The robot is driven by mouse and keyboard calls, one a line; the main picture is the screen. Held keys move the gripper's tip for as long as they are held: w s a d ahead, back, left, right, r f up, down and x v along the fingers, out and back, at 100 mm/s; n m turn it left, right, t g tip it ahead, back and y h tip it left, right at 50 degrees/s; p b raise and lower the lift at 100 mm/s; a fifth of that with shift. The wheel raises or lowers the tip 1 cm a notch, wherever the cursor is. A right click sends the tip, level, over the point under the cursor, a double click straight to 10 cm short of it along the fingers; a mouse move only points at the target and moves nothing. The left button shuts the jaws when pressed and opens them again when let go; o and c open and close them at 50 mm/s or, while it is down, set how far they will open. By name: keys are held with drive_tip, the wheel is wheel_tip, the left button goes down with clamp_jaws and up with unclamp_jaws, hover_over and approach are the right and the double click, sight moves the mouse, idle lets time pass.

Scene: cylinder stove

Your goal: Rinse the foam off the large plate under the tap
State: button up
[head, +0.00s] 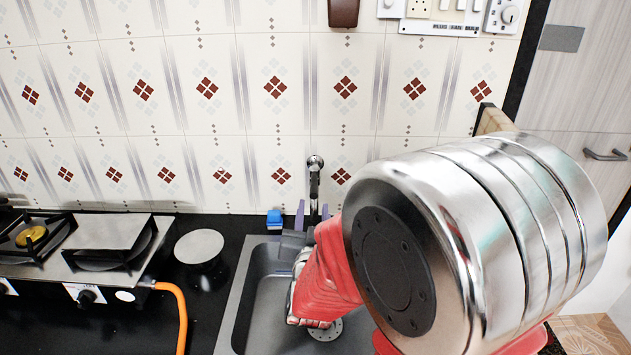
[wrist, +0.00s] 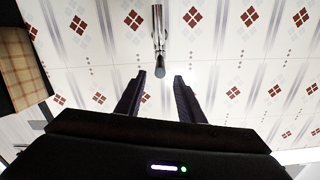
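The tap (head: 315,175) is on the tiled wall above the sink (head: 262,290); it also shows in the wrist view (wrist: 158,40). My gripper (head: 312,211) is in front of the tap, over the back of the sink. In the wrist view my gripper (wrist: 160,77) has its two dark fingers apart, with nothing between them, and the tap appears beyond the tips. A pale round disc (head: 200,246) lies on the counter left of the sink; I cannot tell whether it is the large plate. No foam shows. My arm hides the right part of the sink.
A gas stove (head: 95,245) with an orange hose (head: 178,305) stands on the black counter at left. A small blue object (head: 274,218) is at the sink's back edge. A wooden board (head: 492,119) shows behind my arm at right. Switches (head: 440,12) are high on the wall.

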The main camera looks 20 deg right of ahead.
sight(315, 181)
drive_tip(key=x, duration=1.3)
drive_tip(key=shift+w+d, duration=0.15)
drive_tip(key=shift+w, duration=0.15)
clamp_jaws()
